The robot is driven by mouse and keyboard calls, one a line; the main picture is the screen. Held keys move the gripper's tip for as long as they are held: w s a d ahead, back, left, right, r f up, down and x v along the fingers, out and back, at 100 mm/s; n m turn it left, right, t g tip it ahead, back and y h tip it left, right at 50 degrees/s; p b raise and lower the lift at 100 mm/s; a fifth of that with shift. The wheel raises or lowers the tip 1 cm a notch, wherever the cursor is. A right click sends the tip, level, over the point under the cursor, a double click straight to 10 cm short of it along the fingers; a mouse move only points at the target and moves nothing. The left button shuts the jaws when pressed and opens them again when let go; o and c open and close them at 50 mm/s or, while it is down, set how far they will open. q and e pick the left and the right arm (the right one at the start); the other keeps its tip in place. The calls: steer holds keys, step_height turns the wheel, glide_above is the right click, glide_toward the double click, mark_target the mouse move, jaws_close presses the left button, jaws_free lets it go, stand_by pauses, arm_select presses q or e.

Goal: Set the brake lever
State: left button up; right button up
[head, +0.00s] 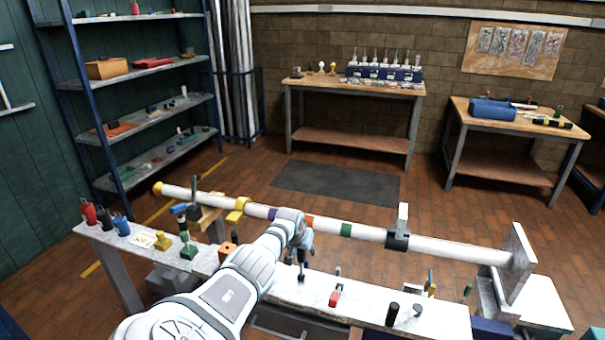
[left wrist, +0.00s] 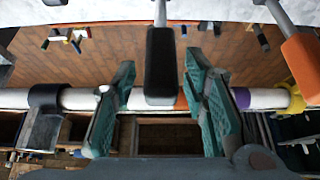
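A lever with a dark padded grip (left wrist: 160,65) and a grey stem stands between the two teal fingers of my left gripper (left wrist: 157,76) in the left wrist view. Clear gaps show on both sides of the grip, so the fingers are open around it and not closed on it. In the head view my left gripper (head: 303,248) is at the bench's far edge beside the white mast (head: 370,232), and the dark grip is small and partly covered there. Another lever with an orange grip (left wrist: 301,67) stands to the right in the wrist view. My right gripper is not in view.
The mast lies across behind the bench (head: 280,277), ending at a grey flange (head: 520,262). A dark clamp (head: 398,238) grips the mast to the right. A red-gripped lever (head: 335,298) and several small tools stand on the bench. A shelf (head: 155,75) stands at left.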

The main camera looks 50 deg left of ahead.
arm_select(q)
steer(key=v, duration=1.1)
steer(key=shift+s+r, duration=0.25)
steer(key=shift+r, duration=0.05)
steer(key=shift+d, duration=0.15)
